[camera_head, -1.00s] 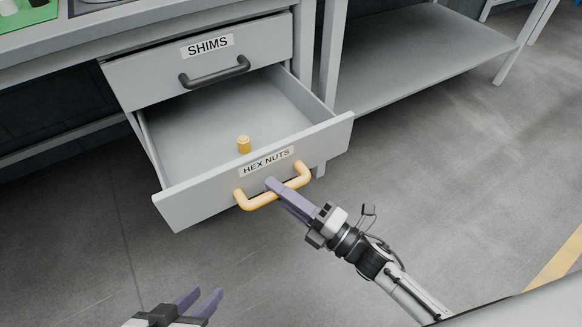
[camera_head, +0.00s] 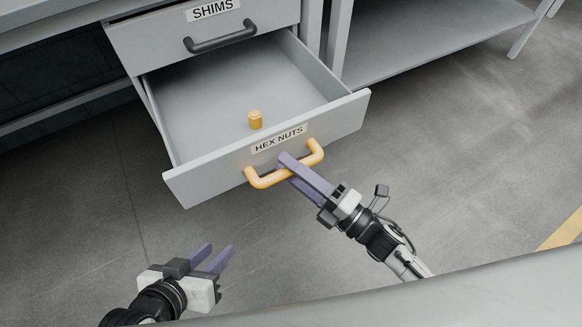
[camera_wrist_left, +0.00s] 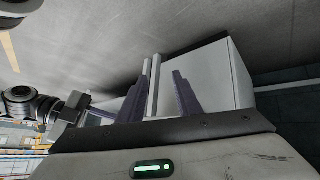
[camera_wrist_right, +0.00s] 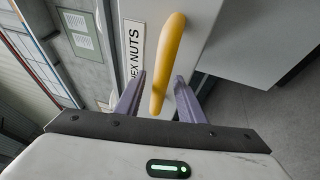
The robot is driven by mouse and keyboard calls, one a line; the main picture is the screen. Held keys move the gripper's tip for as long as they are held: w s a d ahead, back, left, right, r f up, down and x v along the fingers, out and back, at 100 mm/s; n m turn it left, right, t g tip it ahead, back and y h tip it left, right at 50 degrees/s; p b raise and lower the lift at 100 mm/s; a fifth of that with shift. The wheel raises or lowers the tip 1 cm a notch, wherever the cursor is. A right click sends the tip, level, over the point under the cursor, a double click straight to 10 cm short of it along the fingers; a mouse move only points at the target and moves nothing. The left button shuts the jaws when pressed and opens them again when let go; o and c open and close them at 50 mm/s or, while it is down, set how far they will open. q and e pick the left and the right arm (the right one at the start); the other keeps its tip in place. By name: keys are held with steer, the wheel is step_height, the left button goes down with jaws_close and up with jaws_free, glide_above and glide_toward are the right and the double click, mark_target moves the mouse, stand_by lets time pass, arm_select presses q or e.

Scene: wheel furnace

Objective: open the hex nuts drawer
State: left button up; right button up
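The hex nuts drawer (camera_head: 200,182) stands well out from the cabinet, its inside open to view, with a small yellow cylinder-like piece (camera_head: 255,119) on its floor. Its front carries a HEX NUTS label (camera_head: 279,138) and a yellow handle (camera_head: 262,180). My right gripper (camera_head: 288,166) is at this handle. In the right wrist view the handle (camera_wrist_right: 168,62) passes between the fingers (camera_wrist_right: 161,80), which stand apart with gaps beside it. My left gripper (camera_head: 220,252) is open and empty, low at the left, clear of the drawer; the drawer also shows in the left wrist view (camera_wrist_left: 220,75).
The SHIMS drawer (camera_head: 150,38) above is shut, with a dark handle (camera_head: 220,37). A grey table with a low shelf (camera_head: 430,40) stands at the right. The grey floor (camera_head: 470,160) in front and to the right is clear.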

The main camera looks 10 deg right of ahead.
steer(key=p+v, duration=0.1)
steer(key=v, duration=0.9)
steer(key=shift+s+d+f, duration=0.1)
stand_by(0.3)
